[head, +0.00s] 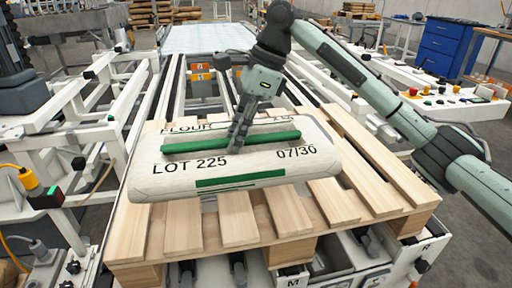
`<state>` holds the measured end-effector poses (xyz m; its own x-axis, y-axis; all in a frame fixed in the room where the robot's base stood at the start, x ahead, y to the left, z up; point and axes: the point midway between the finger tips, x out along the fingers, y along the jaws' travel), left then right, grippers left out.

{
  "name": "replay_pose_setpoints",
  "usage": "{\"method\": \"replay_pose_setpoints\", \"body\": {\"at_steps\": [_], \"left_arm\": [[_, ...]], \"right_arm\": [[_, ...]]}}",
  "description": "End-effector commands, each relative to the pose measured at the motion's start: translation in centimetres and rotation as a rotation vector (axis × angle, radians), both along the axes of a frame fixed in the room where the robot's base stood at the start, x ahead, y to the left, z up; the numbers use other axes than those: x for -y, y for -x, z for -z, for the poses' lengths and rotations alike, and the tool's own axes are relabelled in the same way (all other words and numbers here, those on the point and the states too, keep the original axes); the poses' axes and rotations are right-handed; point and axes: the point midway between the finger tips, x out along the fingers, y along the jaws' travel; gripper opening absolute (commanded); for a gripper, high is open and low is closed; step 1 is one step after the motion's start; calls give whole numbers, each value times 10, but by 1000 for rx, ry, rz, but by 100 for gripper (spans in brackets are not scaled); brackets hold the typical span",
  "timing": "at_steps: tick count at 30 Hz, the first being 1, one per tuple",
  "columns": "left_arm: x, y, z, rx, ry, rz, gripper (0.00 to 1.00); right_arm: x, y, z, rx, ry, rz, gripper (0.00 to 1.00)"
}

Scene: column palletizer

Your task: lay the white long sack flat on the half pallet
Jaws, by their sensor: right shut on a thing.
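The white long sack (225,165) has green stripes and the printed words FLOUR, LOT 225 and 07/30. It is over the wooden half pallet (240,218), roughly level, with its long side running left to right across the slats. Bare slats show in front and to the right. My left gripper is not in view.
The pallet sits on a white roller conveyor frame (158,95) that runs back to a pale flat surface (205,38). White rails flank it on the left. A control panel with buttons (450,92) and a blue drawer cabinet (442,46) stand at the right.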

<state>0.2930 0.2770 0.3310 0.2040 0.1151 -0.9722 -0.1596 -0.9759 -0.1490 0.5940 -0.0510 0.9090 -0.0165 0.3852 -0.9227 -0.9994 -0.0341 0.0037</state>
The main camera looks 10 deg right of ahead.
Motion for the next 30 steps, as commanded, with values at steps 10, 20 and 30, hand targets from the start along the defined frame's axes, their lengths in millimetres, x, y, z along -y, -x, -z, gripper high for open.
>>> {"method": "replay_pose_setpoints", "body": {"at_steps": [10,20,30], "left_arm": [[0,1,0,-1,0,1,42],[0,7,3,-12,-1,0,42],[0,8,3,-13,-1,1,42]], "right_arm": [[24,0,9,6,-4,4,0],[80,4,43,7,-5,4,0],[114,6,63,9,-7,-1,0]]}}
